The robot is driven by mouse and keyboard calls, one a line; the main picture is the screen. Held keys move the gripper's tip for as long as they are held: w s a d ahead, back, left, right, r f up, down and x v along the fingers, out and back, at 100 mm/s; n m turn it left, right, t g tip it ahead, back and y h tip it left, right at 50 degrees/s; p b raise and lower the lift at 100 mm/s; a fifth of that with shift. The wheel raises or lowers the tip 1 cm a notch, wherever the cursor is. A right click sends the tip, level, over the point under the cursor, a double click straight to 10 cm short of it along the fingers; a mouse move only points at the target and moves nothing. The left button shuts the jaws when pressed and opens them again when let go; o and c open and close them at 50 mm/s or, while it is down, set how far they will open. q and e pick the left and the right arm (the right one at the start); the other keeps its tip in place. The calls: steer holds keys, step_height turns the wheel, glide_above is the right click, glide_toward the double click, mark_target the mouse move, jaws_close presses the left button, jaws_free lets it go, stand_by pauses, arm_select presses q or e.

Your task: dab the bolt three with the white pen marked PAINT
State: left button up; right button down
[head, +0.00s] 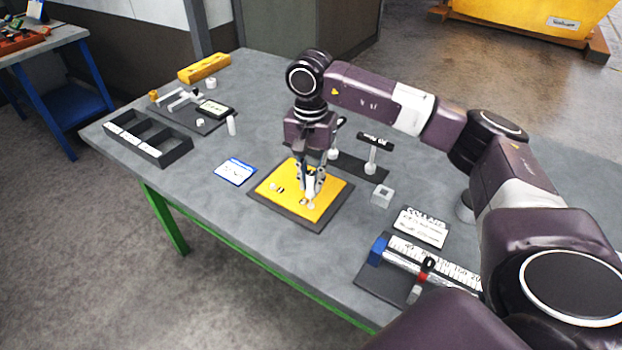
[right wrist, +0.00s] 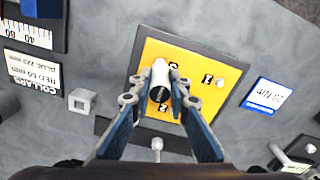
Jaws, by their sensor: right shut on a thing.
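My right gripper (head: 312,190) is shut on a white pen (head: 311,183) above a yellow plate (head: 325,187). In the right wrist view the fingers (right wrist: 160,92) clasp the white pen (right wrist: 160,72), whose dark end faces the camera. Its marking cannot be read. In the head view a pale bolt (head: 311,205) sits right beneath the pen, beside a dark numeral. Whether the pen touches it, I cannot tell. Another pale bolt (right wrist: 219,82) is beside numeral 1. Numerals 2 and 3 are partly covered by the pen and fingers. My left gripper is not in view.
A blue-and-white card (head: 235,171) lies left of the plate. A grey block (head: 382,195) and a COLLARS card (head: 422,227) lie right of it. A dark stand (head: 350,163) is behind. A black compartment tray (head: 178,153) and a small white cylinder (head: 231,125) are farther left.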

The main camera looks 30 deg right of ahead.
steer(key=shift+s+f+b, duration=0.1)
steer(key=shift+f+b, duration=0.3)
steer(key=shift+f, duration=0.1)
stand_by(1.7)
steer(key=shift+r, duration=0.1)
steer(key=shift+r+p, duration=1.75)
steer(key=shift+r, duration=1.2)
